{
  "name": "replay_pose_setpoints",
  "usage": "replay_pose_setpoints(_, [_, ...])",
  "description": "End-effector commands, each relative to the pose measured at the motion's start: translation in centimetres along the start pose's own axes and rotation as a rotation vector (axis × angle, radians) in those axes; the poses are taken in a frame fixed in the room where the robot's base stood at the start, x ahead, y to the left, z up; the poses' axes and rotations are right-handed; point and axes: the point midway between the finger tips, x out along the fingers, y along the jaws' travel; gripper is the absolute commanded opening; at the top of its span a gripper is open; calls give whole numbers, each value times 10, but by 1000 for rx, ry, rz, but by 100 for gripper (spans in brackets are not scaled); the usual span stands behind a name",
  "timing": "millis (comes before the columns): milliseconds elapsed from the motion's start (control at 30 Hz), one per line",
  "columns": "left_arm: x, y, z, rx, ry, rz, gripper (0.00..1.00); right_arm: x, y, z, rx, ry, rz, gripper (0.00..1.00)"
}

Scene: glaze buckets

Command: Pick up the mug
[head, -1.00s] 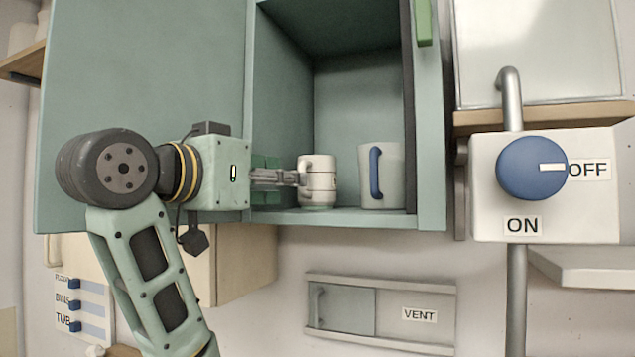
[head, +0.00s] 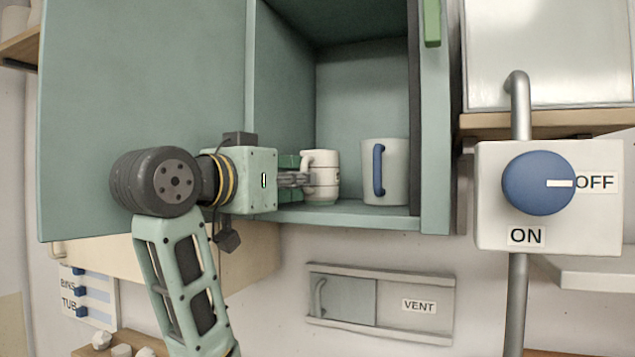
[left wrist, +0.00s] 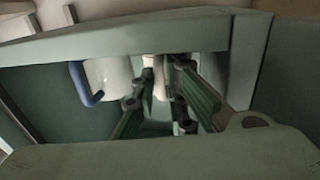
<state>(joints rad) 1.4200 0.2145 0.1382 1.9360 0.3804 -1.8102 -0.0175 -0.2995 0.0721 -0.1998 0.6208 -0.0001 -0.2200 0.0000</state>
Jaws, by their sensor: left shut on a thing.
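A cream mug (head: 326,188) with raised bands and a handle on its left stands in the open green cabinet in the head view. My left gripper (head: 308,180) reaches in from the left and is shut on this mug at its handle side. The mug's base looks level with the shelf; I cannot tell a gap. In the left wrist view a pale strip of the mug (left wrist: 158,78) shows between the fingers (left wrist: 160,105), and the rest is hidden. A taller white mug (head: 398,172) with a blue handle stands apart on its right. My right gripper is out of view.
The cabinet's side walls and shelf edge (head: 350,218) close in around the mugs. A white box with a blue knob (head: 538,183) and a vertical grey pipe (head: 517,300) stand to the right. A sliding vent panel (head: 415,304) is on the wall below.

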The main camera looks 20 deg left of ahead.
Motion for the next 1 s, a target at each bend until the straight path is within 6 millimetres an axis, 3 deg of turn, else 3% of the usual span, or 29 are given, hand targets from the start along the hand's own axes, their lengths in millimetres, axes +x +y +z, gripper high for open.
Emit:
replay_pose_setpoints(733, [0, 0, -2, 1, 2, 1, 0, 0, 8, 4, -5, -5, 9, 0])
replay_pose_setpoints(1000, [-1, 0, -20, 1, 4, 0, 0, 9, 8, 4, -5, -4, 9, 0])
